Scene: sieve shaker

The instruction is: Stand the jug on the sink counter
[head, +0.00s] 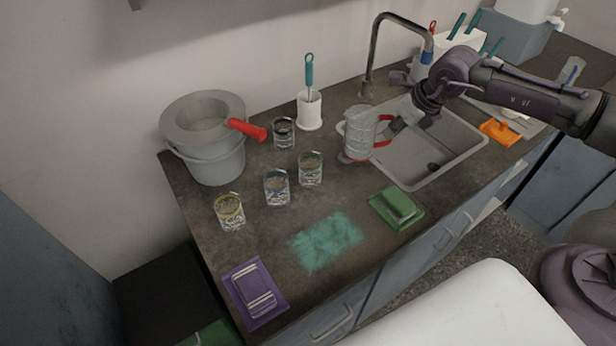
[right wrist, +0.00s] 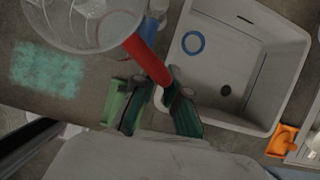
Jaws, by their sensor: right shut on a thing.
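The jug (head: 361,132) is clear with a red handle, upright at the left edge of the sink (head: 440,178). Whether its base touches the counter (head: 265,255) or hangs just above it, I cannot tell. My right gripper (head: 391,129) comes in from the right and is shut on the red handle. In the right wrist view the jug (right wrist: 95,22) fills the top left, and its handle (right wrist: 147,60) runs down to the fingertips of my right gripper (right wrist: 161,84). My left gripper is not in view.
Several glasses (head: 311,169) stand left of the jug. A grey bucket (head: 207,160) with a red-handled item is behind them. A brush in a white holder (head: 309,109) and the tap (head: 371,60) stand behind the jug.

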